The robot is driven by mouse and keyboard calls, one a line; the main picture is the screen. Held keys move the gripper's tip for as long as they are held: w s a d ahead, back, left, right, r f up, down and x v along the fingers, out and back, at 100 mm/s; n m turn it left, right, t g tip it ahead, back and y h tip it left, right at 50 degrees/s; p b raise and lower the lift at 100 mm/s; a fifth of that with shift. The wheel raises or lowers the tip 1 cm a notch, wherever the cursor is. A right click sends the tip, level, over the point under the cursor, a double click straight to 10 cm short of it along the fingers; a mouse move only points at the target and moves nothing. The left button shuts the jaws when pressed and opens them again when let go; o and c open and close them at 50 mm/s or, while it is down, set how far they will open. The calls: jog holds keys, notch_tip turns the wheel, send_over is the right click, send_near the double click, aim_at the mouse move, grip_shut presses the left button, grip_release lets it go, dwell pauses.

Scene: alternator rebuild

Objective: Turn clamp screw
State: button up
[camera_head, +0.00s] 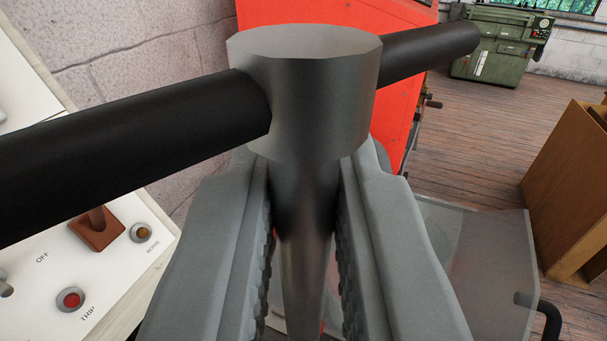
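The clamp screw (305,205) stands upright in the middle of the view. It has a grey faceted round head (310,95) and a shaft that narrows downward. A black cross bar (130,145) passes through the head, with its near end at the left edge and its far end at upper right. My gripper (306,190) has its two grey ribbed fingers on either side of the shaft, just below the head. They appear closed against it, with thin gaps showing lower down. The lower end of the screw is hidden.
A white control panel (40,300) with buttons is at lower left, near a brick wall (130,70). A red cabinet (400,110) stands behind the screw. A translucent guard (480,260) is at lower right. A wooden cabinet (570,190) and a green machine (500,45) stand beyond on the wood floor.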

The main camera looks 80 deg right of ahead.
jog(key=o, duration=0.4)
jog(key=shift+c, duration=0.2)
jog(key=s+a, duration=0.1)
jog(key=a, duration=1.6)
jog(key=shift+s+a, duration=0.2)
jog(key=shift+s, duration=0.05)
